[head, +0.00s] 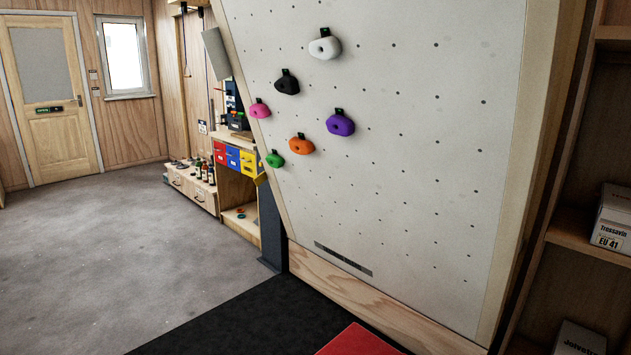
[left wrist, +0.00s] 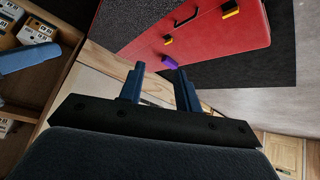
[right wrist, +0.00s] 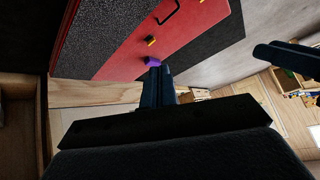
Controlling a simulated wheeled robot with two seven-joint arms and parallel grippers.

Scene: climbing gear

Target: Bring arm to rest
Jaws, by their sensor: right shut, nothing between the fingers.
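My left gripper (left wrist: 160,84) shows in the left wrist view with its two blue fingers apart and nothing between them. My right gripper (right wrist: 157,84) shows in the right wrist view with its fingers together and empty. Neither gripper is in the head view. A small purple thing (left wrist: 169,62) is at the edge of the red pad (left wrist: 215,35), beyond the left fingertips. It also shows in the right wrist view (right wrist: 151,61), just beyond the right fingertips in the picture. I cannot tell how far it is from either gripper.
The climbing wall (head: 400,130) carries several coloured holds, including a purple hold (head: 340,125) and a white hold (head: 324,46). A shelf (head: 583,232) with boxes stands at the right. A low cabinet (head: 192,190) stands beyond the wall. Grey floor is clear at left.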

